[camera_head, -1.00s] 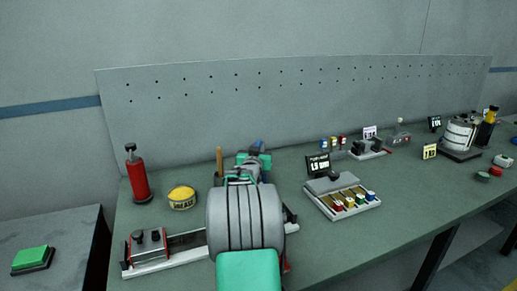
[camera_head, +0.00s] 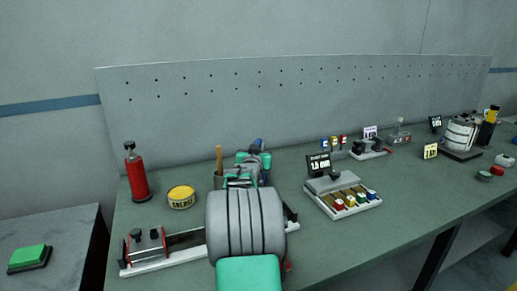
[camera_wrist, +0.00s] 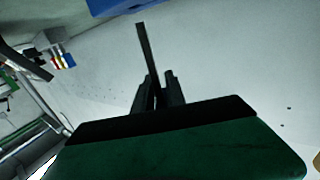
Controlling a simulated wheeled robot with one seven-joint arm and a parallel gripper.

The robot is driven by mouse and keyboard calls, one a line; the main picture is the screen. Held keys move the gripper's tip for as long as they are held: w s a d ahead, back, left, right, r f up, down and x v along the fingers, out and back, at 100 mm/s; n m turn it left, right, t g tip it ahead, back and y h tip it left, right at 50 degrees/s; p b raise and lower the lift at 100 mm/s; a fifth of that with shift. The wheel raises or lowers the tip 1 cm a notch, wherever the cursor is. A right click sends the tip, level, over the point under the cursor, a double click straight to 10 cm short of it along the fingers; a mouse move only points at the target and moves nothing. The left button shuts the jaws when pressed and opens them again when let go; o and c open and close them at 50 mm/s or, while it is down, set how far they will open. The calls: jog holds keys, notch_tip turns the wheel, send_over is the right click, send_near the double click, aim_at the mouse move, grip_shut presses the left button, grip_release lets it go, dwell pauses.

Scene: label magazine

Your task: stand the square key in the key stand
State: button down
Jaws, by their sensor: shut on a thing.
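In the wrist view my gripper (camera_wrist: 158,92) is shut on a thin, dark, straight bar (camera_wrist: 147,48), which I take to be the square key. The bar juts out past the fingertips, slightly tilted in the picture. Its far end is free and touches nothing that I can make out. In the head view my arm hides the fingers and the key. I cannot tell for sure which item is the key stand. A small rack with blue, yellow and red tops (camera_head: 333,143) stands at the back of the bench, to the right of my arm.
A red bottle (camera_head: 137,174), a yellow tin (camera_head: 181,197) and a railed fixture (camera_head: 146,248) are to the left of my arm. A tray with coloured blocks (camera_head: 343,201) is to its right. The pegboard (camera_head: 290,98) rises behind the bench (camera_head: 400,215).

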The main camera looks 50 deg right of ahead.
jog(key=shift+f+b, duration=2.05)
jog(key=shift+b, duration=0.05)
jog(key=shift+r, duration=0.15)
jog(key=shift+r, duration=1.55)
jog(key=shift+f, duration=0.15)
jog(key=shift+b, duration=1)
dwell(0.5)
jog(key=shift+f+b, duration=0.4)
jog(key=shift+b, duration=0.1)
